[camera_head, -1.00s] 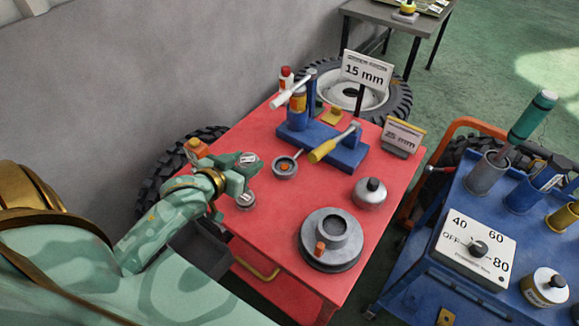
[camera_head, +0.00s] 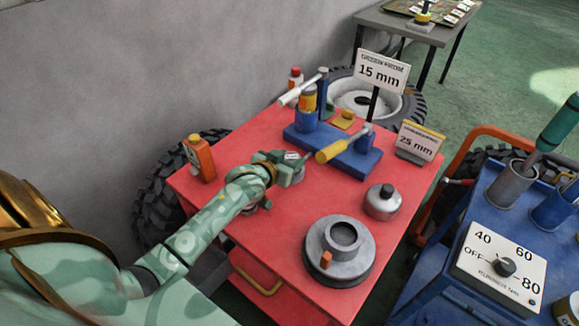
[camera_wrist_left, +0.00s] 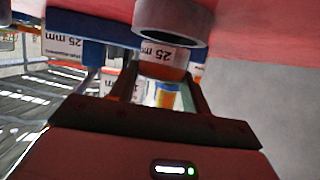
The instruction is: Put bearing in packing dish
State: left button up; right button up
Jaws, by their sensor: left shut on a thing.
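My left gripper (camera_head: 289,172) is over the red table, shut on a small part (camera_wrist_left: 165,60) with a white 25 mm label, which I take to be the bearing. In the head view, the gripper hides most of it. In the left wrist view, a grey round rim (camera_wrist_left: 172,24) shows just beyond the held part; it looks like the small dish. I cannot tell whether part and dish touch. My right gripper is not in view.
A blue tool stand (camera_head: 335,150) with a yellow-handled hammer stands just behind the gripper. A grey round pot (camera_head: 338,265) and a metal oil can (camera_head: 382,203) stand nearer and right. An orange bottle (camera_head: 200,160) stands at the left. Signs read 15 mm and 25 mm.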

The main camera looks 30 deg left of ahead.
pick_arm(q)
notch_tip(320, 180, down, 2)
jog(key=shift+r, duration=0.15)
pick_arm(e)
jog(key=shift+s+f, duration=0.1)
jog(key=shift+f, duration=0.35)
pick_arm(q)
jog(key=o, duration=1.3)
